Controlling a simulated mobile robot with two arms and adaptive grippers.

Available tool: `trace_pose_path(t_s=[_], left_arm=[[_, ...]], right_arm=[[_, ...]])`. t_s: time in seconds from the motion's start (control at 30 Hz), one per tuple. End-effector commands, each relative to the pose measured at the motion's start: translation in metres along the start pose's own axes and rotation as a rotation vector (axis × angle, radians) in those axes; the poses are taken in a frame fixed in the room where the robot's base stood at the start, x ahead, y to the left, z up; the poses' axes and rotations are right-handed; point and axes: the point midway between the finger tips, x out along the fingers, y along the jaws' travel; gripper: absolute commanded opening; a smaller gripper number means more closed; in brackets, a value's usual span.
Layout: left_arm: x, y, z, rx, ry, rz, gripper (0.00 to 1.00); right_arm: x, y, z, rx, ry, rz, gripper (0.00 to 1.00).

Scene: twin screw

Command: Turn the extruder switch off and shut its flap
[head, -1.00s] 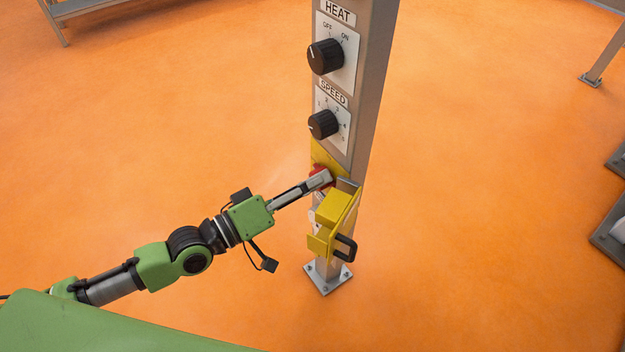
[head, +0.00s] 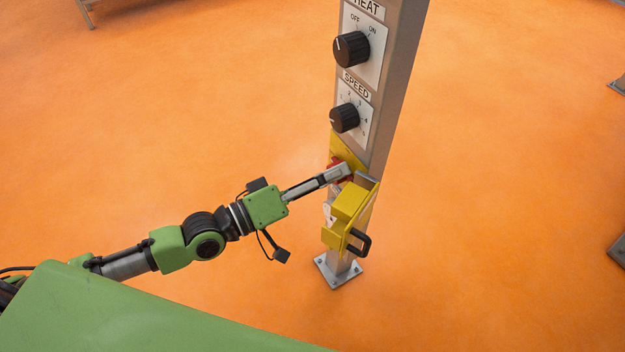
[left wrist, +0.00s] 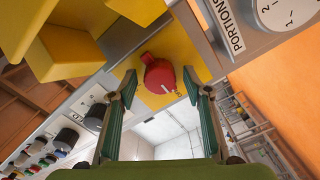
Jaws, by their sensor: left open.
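The red switch (left wrist: 160,76) sits on a yellow plate (left wrist: 160,96) on the post. In the left wrist view it lies between the fingertips of my left gripper (left wrist: 157,84), which is open, with a visible gap at each side. In the head view my left gripper (head: 341,172) is at the switch and covers most of it. The yellow flap (head: 350,202) hangs open below the switch, with a black hasp (head: 360,243) at its lower right. In the left wrist view the flap (left wrist: 75,50) is at the upper left. My right gripper is out of view.
The grey post (head: 400,90) carries a HEAT knob (head: 351,48) and a SPEED knob (head: 344,118) above the switch. Its base plate (head: 338,271) is bolted to the orange floor. The floor around the post is clear.

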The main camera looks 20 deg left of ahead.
Motion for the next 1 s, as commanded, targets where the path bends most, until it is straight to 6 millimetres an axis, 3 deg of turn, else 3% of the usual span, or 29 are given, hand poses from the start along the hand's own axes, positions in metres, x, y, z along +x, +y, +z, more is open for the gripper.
trace_pose_path(t_s=[0.17, 0.6, 0.8, 1.0], left_arm=[[-0.021, -0.002, 0.001, 0.003, -0.005, -0.005, 0.45], [-0.099, -0.001, 0.001, -0.001, -0.006, -0.005, 0.45], [-0.115, -0.001, 0.000, 0.000, -0.002, -0.002, 0.45], [-0.118, 0.000, 0.000, -0.001, 0.000, 0.000, 0.45]], right_arm=[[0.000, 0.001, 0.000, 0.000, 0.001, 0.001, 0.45], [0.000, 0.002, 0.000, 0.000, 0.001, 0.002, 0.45], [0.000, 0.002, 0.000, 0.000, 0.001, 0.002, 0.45], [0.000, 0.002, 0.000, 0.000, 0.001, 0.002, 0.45]])
